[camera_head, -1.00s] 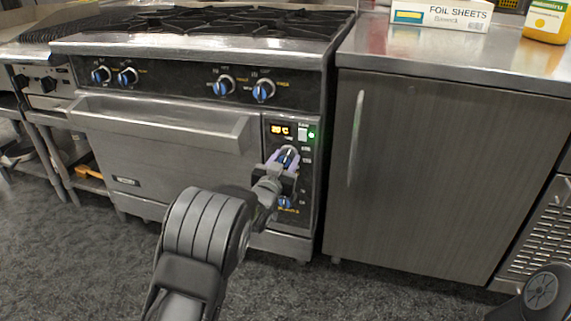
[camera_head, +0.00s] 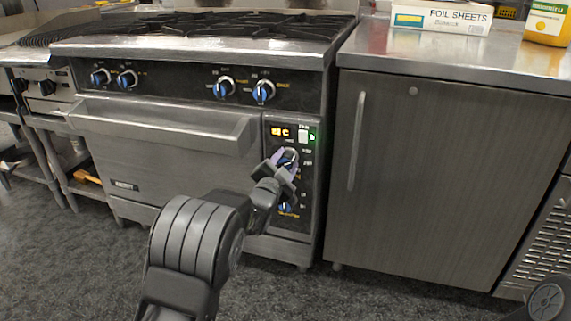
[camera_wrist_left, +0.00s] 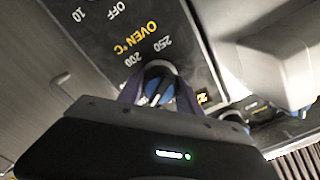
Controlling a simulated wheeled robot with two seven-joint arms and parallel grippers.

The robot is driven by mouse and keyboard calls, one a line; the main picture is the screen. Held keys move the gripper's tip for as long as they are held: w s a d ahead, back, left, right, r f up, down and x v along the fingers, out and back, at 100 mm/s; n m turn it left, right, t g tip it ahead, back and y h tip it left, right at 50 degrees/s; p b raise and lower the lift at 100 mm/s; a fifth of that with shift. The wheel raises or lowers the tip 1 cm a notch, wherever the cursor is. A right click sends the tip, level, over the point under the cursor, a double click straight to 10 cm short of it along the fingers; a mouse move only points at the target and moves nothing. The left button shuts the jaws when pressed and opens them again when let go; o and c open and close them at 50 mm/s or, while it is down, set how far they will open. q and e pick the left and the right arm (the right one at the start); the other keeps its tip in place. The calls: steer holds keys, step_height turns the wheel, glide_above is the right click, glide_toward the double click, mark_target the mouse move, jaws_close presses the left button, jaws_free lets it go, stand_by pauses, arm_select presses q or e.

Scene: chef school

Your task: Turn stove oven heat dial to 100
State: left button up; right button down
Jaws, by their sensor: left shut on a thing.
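The oven heat dial (camera_wrist_left: 158,84), a blue and silver knob, sits on the black control panel (camera_wrist_left: 105,32) at the right of the oven front. My left gripper (camera_head: 287,158) is shut on this dial, its purple fingers on either side of it. In the left wrist view the printing OVEN °C, OFF, 200 and 250 shows around the dial. The pointer's exact setting is hard to read. The orange display (camera_head: 281,132) above it shows small digits and a C, too small to read surely. My right gripper is not in view.
Several burner knobs (camera_head: 263,91) line the stove front above. The oven handle (camera_head: 160,122) juts out at left.

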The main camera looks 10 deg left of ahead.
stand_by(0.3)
arm_select(q)
steer(key=o, duration=1.4)
steer(key=shift+c, duration=0.2)
steer(key=shift+s+r, duration=0.1)
steer(key=shift+s, duration=0.4)
steer(key=s+p, duration=0.2)
steer(key=s, duration=0.4)
steer(key=shift+s+a, duration=0.2)
steer(key=shift+s, duration=0.2)
